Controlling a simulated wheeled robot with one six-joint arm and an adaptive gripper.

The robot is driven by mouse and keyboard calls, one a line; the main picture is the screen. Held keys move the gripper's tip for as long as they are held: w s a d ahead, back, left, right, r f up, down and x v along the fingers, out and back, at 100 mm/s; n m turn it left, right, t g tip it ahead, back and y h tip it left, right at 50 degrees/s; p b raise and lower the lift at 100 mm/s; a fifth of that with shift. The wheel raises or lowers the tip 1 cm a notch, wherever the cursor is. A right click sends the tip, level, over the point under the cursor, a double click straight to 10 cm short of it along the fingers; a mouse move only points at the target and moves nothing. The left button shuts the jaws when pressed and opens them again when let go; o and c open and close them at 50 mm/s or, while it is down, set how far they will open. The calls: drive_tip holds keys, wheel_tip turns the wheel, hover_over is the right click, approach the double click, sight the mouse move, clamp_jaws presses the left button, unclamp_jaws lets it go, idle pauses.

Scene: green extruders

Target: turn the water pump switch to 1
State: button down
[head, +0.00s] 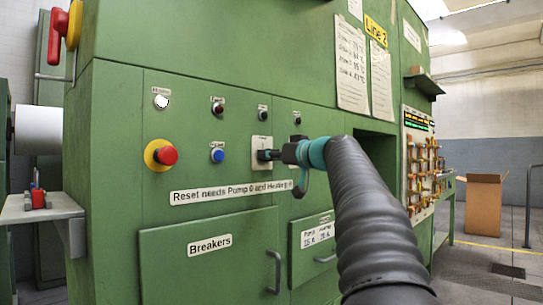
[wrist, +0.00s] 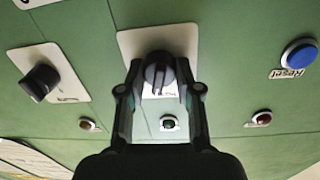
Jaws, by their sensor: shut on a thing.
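A black rotary switch (wrist: 158,72) on a white plate (head: 262,141) is set in the green cabinet front. Its label is too small and partly covered to read, so I cannot tell from it whether this is the water pump switch. My gripper (head: 274,154) reaches the plate from the right in the head view. In the wrist view its two fingers (wrist: 158,82) are shut on the switch, one on each side. A second black rotary switch (wrist: 40,80) on its own white plate is to the left in the wrist view. It is hidden behind my gripper in the head view.
A blue Reset button (head: 217,155) and a red emergency stop (head: 166,155) on yellow lie left of the switch. Small indicator lamps (head: 262,114) sit above. A long label (head: 225,192) and the Breakers door (head: 210,250) are below. A grey shelf (head: 40,208) juts out at far left.

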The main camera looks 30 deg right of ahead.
drive_tip(key=m+p, duration=0.1)
drive_tip(key=m, duration=0.3)
drive_tip(key=shift+r, duration=0.1)
drive_tip(key=shift+m+p, duration=0.75)
drive_tip(key=shift+m, duration=1.35)
drive_tip(key=shift+y, duration=0.3)
drive_tip(key=c, duration=0.8)
unclamp_jaws()
drive_tip(key=v, duration=1.2)
drive_tip(key=shift+r, duration=0.2)
drive_tip(key=shift+m, duration=0.3)
